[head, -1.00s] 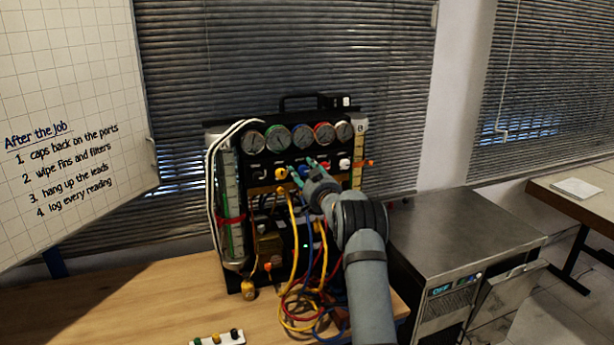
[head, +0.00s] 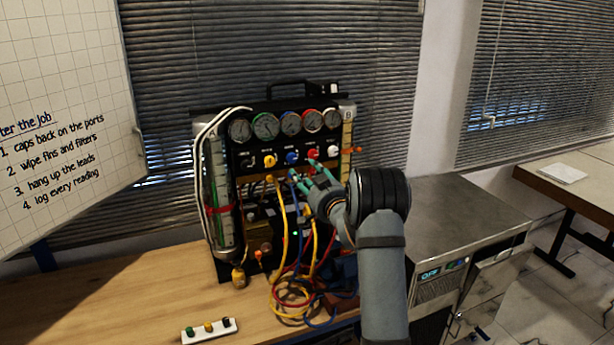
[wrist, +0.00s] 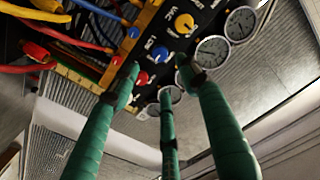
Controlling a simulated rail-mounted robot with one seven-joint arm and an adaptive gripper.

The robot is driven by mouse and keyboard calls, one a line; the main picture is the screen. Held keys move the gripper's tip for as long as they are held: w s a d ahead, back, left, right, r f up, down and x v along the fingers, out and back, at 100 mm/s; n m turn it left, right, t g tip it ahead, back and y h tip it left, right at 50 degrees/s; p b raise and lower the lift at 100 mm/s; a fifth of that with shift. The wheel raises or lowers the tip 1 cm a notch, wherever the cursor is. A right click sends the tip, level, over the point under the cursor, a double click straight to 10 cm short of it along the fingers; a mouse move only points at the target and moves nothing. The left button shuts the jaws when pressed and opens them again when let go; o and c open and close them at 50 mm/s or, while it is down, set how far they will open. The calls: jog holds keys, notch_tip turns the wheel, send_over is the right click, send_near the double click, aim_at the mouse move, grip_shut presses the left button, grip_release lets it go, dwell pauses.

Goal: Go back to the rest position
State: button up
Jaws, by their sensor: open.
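My gripper (head: 305,177) is in front of the gauge rig, its green fingers spread and nothing between them. In the head view the fingertips lie just below the row of coloured knobs. In the wrist view the open fingers (wrist: 160,85) point towards the panel, near the blue knob (wrist: 160,54) and the red knob (wrist: 141,78); I cannot tell whether they touch. The rig (head: 241,190) stands upright on the wooden bench, with several round gauges (head: 265,126) along its top. The yellow knob (head: 269,160) is clear of the gripper.
Yellow, blue and red hoses (head: 283,235) hang from the rig and coil on the bench (head: 130,290) below my arm. A metal cabinet (head: 465,220) stands to the right. A white strip with small knobs (head: 208,330) lies at the front. The whiteboard (head: 70,110) is at left.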

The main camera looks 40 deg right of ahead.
aim_at(293, 160)
dwell(0.4)
jog(key=x, duration=1.2)
jog(key=shift+w+f, duration=0.1)
jog(key=shift+w, duration=0.05)
jog(key=shift+r+p, duration=0.2)
jog(key=shift+p, duration=0.5)
jog(key=shift+n, duration=0.3)
jog(key=shift+f, duration=0.1)
jog(key=shift+f, duration=0.1)
jog(key=shift+f+b, duration=0.15)
jog(key=shift+b, duration=0.35)
